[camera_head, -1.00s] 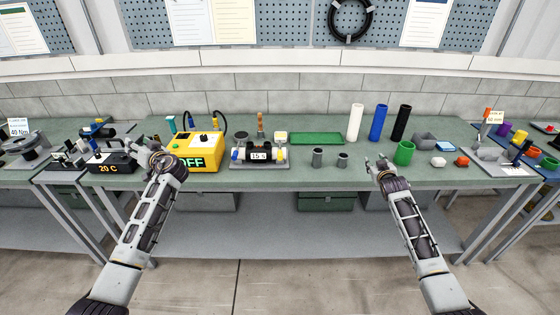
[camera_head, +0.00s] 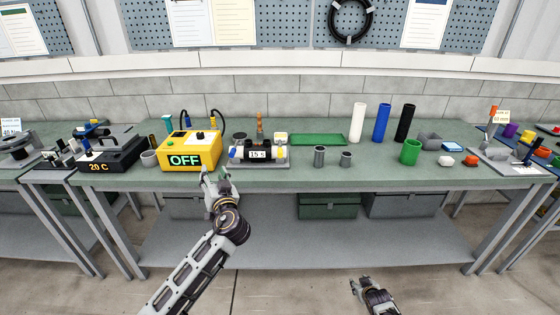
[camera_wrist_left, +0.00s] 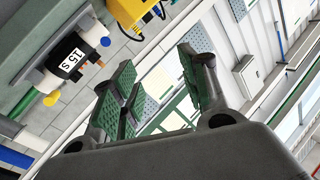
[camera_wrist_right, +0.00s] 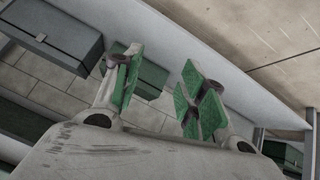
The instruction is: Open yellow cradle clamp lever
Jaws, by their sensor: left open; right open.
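The cradle (camera_head: 262,164) stands on the green bench, holding a black cylinder labelled 15 S (camera_head: 257,155). A yellow part (camera_head: 281,153), seemingly the clamp lever, is at its right end, and a blue one (camera_head: 237,154) at its left. The left wrist view also shows the yellow part (camera_wrist_left: 51,98); whether it is open is unclear. My left gripper (camera_head: 209,174) is open and empty at the bench's front edge, left of the cradle and apart from it. My right gripper (camera_head: 359,285) is open and empty, low in front of the bench; its wrist view (camera_wrist_right: 158,88) shows bare fingers.
A yellow OFF box (camera_head: 188,154) stands close behind my left gripper. Two grey cups (camera_head: 319,156) (camera_head: 346,159) and a green tray (camera_head: 318,139) are right of the cradle. A green cup (camera_head: 410,152) is further right. The bench front between the cups and green cup is clear.

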